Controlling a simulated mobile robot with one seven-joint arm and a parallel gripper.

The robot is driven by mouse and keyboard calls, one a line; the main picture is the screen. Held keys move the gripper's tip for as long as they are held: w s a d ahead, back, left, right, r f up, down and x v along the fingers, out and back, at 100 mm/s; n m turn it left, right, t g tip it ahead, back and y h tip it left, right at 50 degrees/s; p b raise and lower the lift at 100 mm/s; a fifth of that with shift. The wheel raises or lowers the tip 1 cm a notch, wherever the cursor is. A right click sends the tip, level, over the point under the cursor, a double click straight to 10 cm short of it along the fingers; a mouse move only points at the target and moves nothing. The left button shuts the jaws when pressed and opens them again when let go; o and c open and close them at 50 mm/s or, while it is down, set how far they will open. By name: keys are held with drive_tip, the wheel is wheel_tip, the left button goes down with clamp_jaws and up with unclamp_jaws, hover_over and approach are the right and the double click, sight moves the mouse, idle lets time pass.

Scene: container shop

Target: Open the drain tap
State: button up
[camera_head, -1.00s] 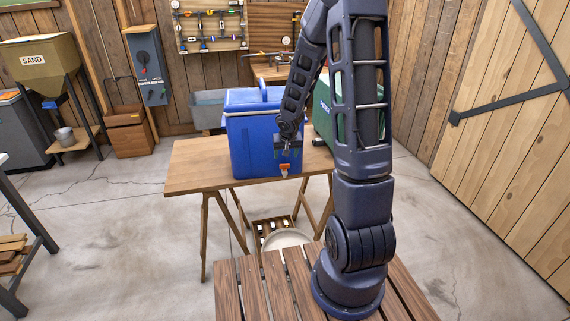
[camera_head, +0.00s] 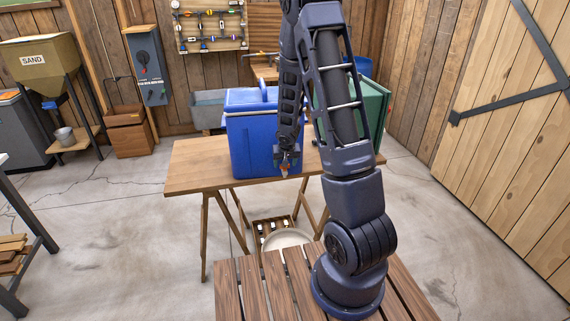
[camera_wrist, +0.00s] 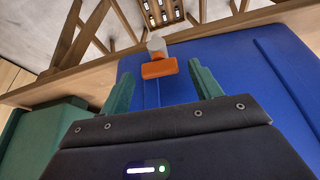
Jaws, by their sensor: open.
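The drain tap has an orange handle (camera_wrist: 159,68) and a pale spout (camera_wrist: 156,44). It sits low on the front of the blue cooler (camera_head: 252,145), near the table edge. In the wrist view my gripper (camera_wrist: 163,82) is open, with its two green fingers on either side of the tap's line and the orange handle just beyond the fingertips. I see no contact. In the head view my gripper (camera_head: 287,163) is in front of the tap and largely hides it; a bit of orange shows there.
The cooler stands on a wooden trestle table (camera_head: 195,170). A green box (camera_head: 372,105) stands to its right, partly behind my arm. Below the table are a white basin (camera_head: 287,239) and a wooden crate (camera_head: 262,229) with several bottles. The table's left part is clear.

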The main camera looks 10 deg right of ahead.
drive_tip(key=shift+w+f, duration=0.1)
drive_tip(key=shift+f, duration=0.1)
drive_tip(key=c, duration=1)
drive_tip(key=shift+d+n+y, duration=0.15)
drive_tip(key=shift+n+y, duration=0.55)
drive_tip(key=shift+n, duration=1)
drive_tip(key=shift+n+g+y, duration=0.3)
drive_tip(key=shift+n+y, duration=0.2)
drive_tip(key=shift+n, duration=0.9)
drive_tip(key=o, duration=1)
